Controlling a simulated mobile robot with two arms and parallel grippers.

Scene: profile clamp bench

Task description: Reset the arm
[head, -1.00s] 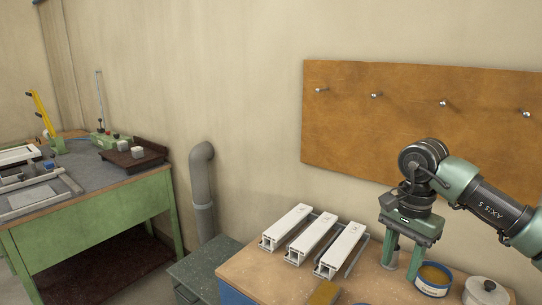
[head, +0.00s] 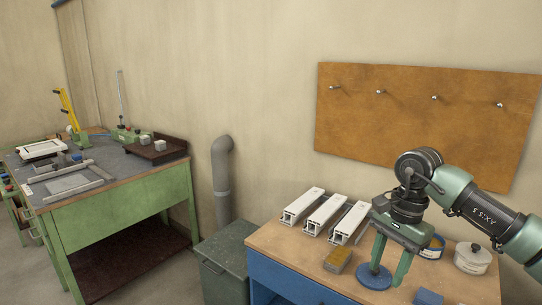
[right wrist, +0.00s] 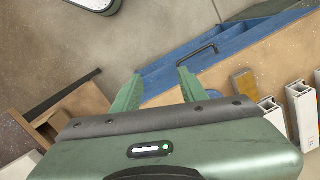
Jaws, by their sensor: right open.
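My right gripper (head: 390,272) is open and empty, with its fingers pointing down over the front part of the wooden-topped bench (head: 300,260). In the head view, one finger overlaps a round blue disc (head: 374,278); I cannot tell whether they touch. In the right wrist view, the two green fingers (right wrist: 160,88) stand apart with nothing between them. My left gripper is not in view.
A blue tin (head: 433,246) and a lidded pot (head: 472,258) stand right. A green workbench (head: 120,212) and grey bin (head: 228,262) are left.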

